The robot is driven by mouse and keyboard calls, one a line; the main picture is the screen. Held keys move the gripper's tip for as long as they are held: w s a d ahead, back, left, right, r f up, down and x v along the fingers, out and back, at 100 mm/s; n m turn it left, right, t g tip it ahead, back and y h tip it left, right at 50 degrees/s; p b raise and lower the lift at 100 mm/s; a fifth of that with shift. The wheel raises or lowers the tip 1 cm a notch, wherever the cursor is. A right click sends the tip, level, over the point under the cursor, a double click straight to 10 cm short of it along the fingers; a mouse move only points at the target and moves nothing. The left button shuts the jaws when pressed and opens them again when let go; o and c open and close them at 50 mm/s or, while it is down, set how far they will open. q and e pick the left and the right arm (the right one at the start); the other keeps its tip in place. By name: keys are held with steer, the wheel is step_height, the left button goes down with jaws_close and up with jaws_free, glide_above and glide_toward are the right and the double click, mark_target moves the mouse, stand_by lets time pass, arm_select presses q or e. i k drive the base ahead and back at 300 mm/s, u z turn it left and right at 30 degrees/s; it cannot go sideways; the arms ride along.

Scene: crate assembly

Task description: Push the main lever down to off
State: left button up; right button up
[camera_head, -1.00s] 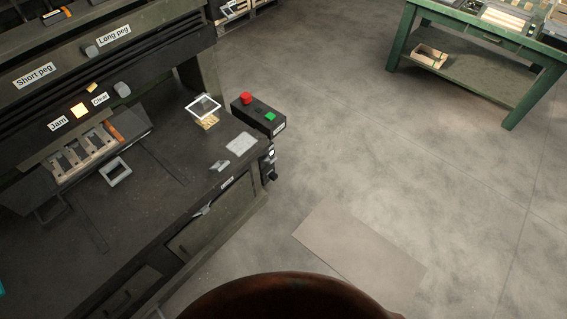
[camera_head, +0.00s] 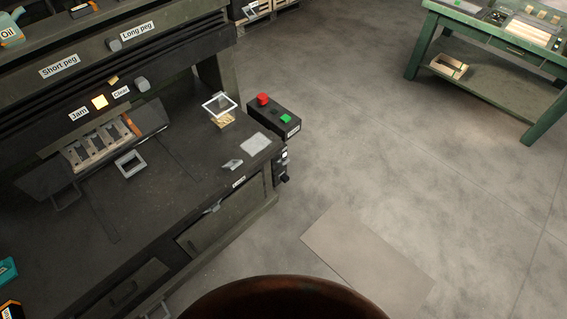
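The main lever is not clear to me. A small dark fitting with a light patch (camera_head: 283,165) sits on the right end of the dark machine bench (camera_head: 150,215), below the control box, and may be it. It is too small to tell its position. The black control box (camera_head: 274,116) has a red button (camera_head: 263,99) and a green button (camera_head: 286,118). Neither of my grippers is in view.
A green table (camera_head: 432,45) stands at the upper right with a wooden box on its shelf. A flat mat (camera_head: 367,258) lies on the floor right of the bench. The grey floor between bench and table is clear. An oil can (camera_head: 11,35) is at the upper left.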

mark_target(278, 162)
steer(key=z, duration=1.5)
steer(key=i, duration=1.4)
steer(key=u, duration=2.4)
